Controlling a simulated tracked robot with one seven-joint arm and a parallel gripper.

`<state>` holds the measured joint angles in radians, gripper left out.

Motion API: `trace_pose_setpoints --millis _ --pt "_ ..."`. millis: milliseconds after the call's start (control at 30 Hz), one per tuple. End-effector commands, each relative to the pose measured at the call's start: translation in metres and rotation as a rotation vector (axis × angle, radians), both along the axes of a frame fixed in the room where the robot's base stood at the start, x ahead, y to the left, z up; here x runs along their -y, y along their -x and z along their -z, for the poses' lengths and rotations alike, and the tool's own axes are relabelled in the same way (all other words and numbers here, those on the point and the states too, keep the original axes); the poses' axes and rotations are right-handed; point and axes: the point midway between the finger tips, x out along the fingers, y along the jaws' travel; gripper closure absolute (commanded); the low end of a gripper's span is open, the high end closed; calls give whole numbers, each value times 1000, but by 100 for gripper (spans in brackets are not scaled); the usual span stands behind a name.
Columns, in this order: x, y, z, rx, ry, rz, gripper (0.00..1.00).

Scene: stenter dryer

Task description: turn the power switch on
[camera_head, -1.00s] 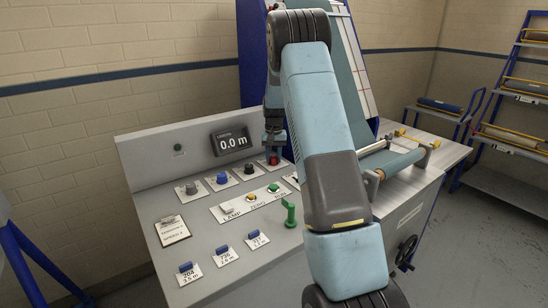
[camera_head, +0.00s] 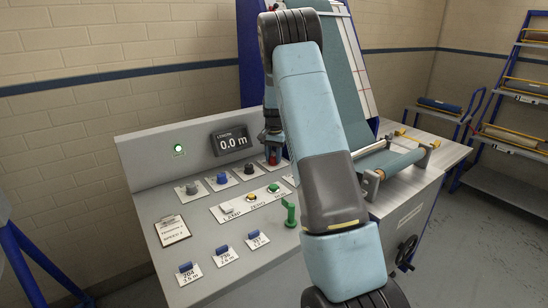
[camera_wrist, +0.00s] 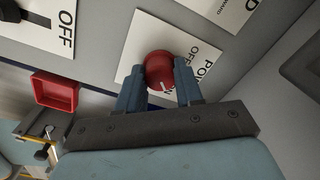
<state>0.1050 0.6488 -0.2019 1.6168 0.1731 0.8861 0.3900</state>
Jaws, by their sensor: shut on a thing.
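A white mark on the knob points toward the "ON" side. My gripper (camera_wrist: 160,84) has its two blue fingers closed on either side of the knob. In the head view my gripper (camera_head: 272,148) reaches down to the red knob (camera_head: 272,160) at the back right of the sloped panel. A round indicator lamp (camera_head: 179,149) on the panel's upright back glows green-white.
Black, blue and grey knobs (camera_head: 222,178) stand left of my gripper. A button strip (camera_head: 252,202) and a green lever (camera_head: 290,212) are in front. A display (camera_head: 231,141) reads 0.0 m. A red box (camera_wrist: 56,90) shows in the wrist view.

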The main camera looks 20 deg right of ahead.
Motion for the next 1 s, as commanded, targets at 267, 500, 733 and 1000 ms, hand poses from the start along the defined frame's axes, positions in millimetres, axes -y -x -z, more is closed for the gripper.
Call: trace_pose_setpoints --millis 267,500,733,1000 --pt "-1 -2 -1 4 0 -2 57" --pt "-1 -1 -1 1 0 -2 39" --pt "-1 0 -2 1 -1 -2 39" --pt "0 -1 -36 4 1 -3 39"
